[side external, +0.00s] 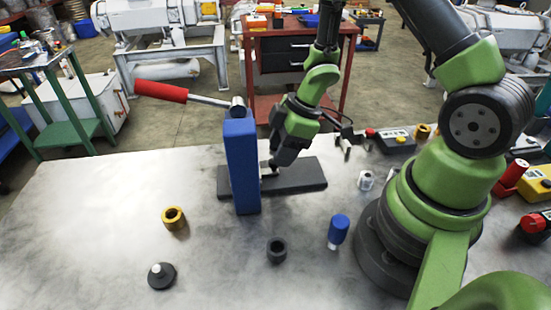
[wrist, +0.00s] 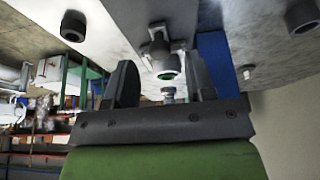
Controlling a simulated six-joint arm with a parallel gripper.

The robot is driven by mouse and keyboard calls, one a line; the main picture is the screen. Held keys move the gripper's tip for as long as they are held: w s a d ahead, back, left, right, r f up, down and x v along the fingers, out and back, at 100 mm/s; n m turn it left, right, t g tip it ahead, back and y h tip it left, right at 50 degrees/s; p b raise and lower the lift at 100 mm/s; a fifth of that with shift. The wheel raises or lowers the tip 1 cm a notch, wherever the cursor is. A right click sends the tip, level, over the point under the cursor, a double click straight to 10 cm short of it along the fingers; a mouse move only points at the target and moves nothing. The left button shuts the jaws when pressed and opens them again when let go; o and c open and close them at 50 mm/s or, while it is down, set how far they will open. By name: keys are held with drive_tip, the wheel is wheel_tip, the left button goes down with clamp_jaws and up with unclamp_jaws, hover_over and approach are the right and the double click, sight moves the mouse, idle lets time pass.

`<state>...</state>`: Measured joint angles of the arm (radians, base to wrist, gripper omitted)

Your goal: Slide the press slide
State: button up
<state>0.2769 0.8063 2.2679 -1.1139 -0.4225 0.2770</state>
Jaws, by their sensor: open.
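The press has an upright blue column (side external: 241,170) and a lever with a red handle (side external: 160,91) reaching left from its top. Its dark flat base (side external: 305,178) lies on the table. My gripper (side external: 273,165) points down on the right of the column, low over the base. In the wrist view my gripper (wrist: 162,78) is open, its two dark fingers apart. A grey cylindrical press part (wrist: 165,62) and a small silvery piece (wrist: 168,92) show around the gap between them. Contact cannot be told. The column hides part of the base; which part is the slide is unclear.
On the table stand a yellow ring (side external: 174,218), a black disc with a pale knob (side external: 161,276), a dark ring (side external: 277,250), a blue-topped cylinder (side external: 338,230) and a silvery nut (side external: 365,180). The table's left part is clear.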

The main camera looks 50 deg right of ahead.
drive_tip(key=shift+x, duration=1.75)
drive_tip(key=shift+c, duration=0.3)
clamp_jaws()
drive_tip(key=s+d, duration=0.8)
